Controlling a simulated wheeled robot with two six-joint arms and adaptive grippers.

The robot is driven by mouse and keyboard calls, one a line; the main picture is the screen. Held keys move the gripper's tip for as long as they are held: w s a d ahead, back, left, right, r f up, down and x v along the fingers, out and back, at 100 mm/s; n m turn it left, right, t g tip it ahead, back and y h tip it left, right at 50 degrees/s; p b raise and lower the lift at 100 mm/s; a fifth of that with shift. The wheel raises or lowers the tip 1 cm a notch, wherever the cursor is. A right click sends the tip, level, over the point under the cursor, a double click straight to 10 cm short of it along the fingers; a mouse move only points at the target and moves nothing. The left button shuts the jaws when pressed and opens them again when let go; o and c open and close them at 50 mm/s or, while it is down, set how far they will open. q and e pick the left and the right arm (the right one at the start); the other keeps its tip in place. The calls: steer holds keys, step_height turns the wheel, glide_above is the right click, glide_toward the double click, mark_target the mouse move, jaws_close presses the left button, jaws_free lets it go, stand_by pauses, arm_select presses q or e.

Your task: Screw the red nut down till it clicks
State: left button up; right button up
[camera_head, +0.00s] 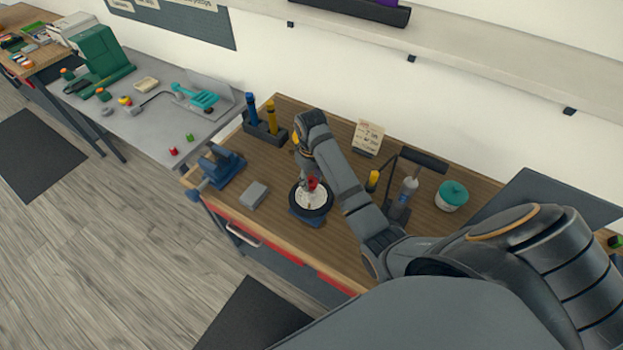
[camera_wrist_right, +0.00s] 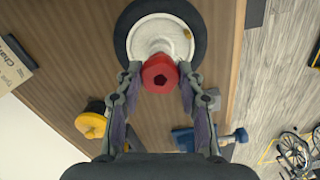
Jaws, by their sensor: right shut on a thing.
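The red nut (camera_wrist_right: 160,76) sits between the fingertips of my right gripper (camera_wrist_right: 159,72), which is shut on it, over the hub of a wheel in the right wrist view. The nut also shows as a small red spot in the head view (camera_head: 312,183). The wheel (camera_wrist_right: 148,38) has a white hub and a black tyre and lies flat. In the head view the wheel (camera_head: 325,205) rests on a blue stand (camera_head: 306,219) on the wooden bench. How far the nut sits down on its axle is hidden. My left gripper is not in view.
On the wooden bench (camera_head: 290,118) stand a blue vise (camera_head: 222,163), a grey block (camera_head: 254,194), a holder with blue and yellow tools (camera_head: 264,128), a note card (camera_head: 368,138) and a teal-lidded tub (camera_head: 452,196). A grey table (camera_head: 150,125) with parts is at the left.

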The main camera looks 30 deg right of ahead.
steer(key=shift+f+b, duration=0.3)
steer(key=shift+f, duration=0.9)
steer(key=o, duration=1.1)
steer(key=shift+c, duration=0.2)
